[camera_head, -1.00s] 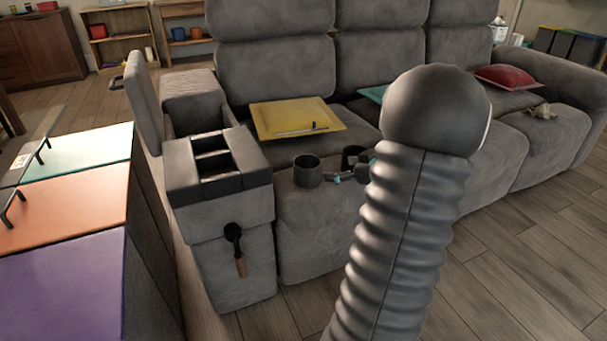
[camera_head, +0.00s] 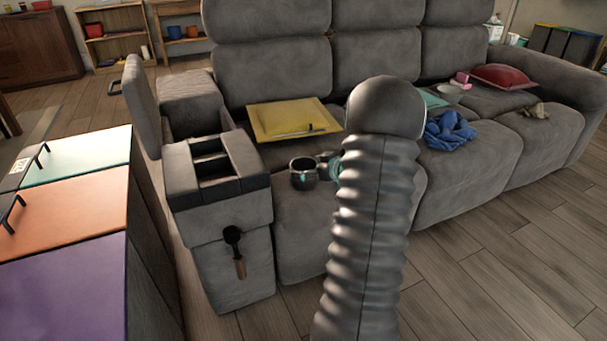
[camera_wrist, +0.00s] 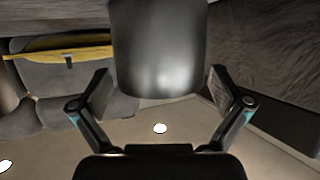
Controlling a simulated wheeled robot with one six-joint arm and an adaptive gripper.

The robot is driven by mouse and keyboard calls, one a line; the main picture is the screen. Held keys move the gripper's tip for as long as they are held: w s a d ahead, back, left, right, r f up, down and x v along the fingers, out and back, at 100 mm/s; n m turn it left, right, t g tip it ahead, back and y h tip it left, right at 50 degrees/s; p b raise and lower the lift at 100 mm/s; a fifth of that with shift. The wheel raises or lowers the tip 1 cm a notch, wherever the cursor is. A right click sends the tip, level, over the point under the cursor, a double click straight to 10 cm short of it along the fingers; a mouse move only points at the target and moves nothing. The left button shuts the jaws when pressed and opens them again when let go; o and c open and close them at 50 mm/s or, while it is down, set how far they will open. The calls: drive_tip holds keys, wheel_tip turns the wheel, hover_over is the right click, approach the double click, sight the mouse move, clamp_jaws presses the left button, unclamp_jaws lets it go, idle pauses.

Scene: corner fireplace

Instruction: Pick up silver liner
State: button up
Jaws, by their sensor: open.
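The silver liner (camera_head: 300,180) shows in the head view as a dark, shiny, round cup by the near left sofa seat, upright with its open top upward. In the wrist view the liner (camera_wrist: 160,55) is a smooth grey metal cylinder between my two fingers. My gripper (camera_wrist: 161,88) is open, one finger on each side, with a narrow gap showing on both sides. In the head view my gripper (camera_head: 312,173) is at the liner, with a teal-marked finger in front of it. My arm hides part of the gripper.
A yellow cushion (camera_head: 293,118) with a pen-like item lies on the seat behind. The armrest console (camera_head: 218,215) with a hanging dark-headed tool (camera_head: 237,252) stands left. A blue cloth (camera_head: 450,131) and red cushion (camera_head: 505,77) lie right. Coloured-top cabinets (camera_head: 65,208) fill the left front.

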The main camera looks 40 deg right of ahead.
drive_tip(key=shift+w+a+f, duration=0.1)
drive_tip(key=shift+w+f, duration=0.15)
drive_tip(key=shift+w, duration=0.3)
drive_tip(key=c, duration=1)
